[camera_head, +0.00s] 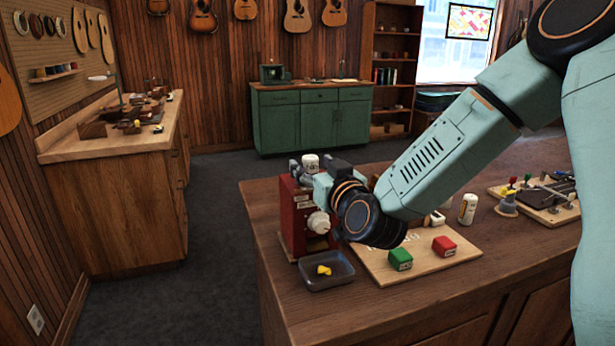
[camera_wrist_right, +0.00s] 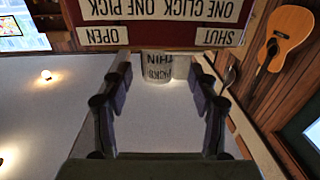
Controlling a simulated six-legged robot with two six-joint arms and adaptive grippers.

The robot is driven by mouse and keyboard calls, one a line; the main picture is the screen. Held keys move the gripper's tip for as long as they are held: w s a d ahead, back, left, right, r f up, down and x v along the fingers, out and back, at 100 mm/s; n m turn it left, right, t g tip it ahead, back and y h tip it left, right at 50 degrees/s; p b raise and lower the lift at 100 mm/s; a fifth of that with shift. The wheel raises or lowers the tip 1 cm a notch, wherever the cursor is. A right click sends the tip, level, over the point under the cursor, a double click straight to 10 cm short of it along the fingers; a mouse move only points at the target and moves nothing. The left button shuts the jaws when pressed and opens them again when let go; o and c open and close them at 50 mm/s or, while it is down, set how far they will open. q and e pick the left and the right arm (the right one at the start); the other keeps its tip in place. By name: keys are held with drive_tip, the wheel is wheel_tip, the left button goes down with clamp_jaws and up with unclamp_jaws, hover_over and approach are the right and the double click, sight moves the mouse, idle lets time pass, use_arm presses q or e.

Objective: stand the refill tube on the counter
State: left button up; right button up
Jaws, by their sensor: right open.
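A white tube with dark lettering (camera_head: 310,163) shows at the top of the red dispenser (camera_head: 293,218), upright in the head view. In the right wrist view, a white tube labelled "PICKS THIN" (camera_wrist_right: 157,68) appears upside down beyond and between my fingertips, with gaps on both sides. My right gripper (camera_head: 308,178) is open at the dispenser's top, beside the tube; it also shows in the wrist view (camera_wrist_right: 160,75). My wrist hides part of the dispenser. Another white labelled tube (camera_head: 468,208) stands on the wooden counter (camera_head: 345,307). My left gripper is out of view.
A dark tray with yellow picks (camera_head: 326,271) sits before the dispenser. A pale board (camera_head: 375,268) holds a green box (camera_head: 400,260) and a red box (camera_head: 444,246). A tool board (camera_head: 545,205) lies at right. The counter's front strip is clear.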

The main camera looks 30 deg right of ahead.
drive_tip(key=shift+w+d+f, duration=0.1)
drive_tip(key=shift+w+d, duration=0.15)
drive_tip(key=shift+w, duration=0.3)
drive_tip(key=shift+w+d, duration=0.25)
drive_tip(key=shift+w, duration=0.25)
drive_tip(key=shift+w+f, duration=0.1)
drive_tip(key=shift+w, duration=0.15)
drive_tip(key=shift+s+a+r, duration=0.2)
drive_tip(key=shift+s+a, duration=0.05)
drive_tip(key=c, duration=0.3)
drive_tip(key=shift+w+d+f, duration=0.1)
drive_tip(key=shift+d, duration=0.1)
drive_tip(key=c, duration=0.5)
drive_tip(key=shift+a, duration=0.1)
clamp_jaws()
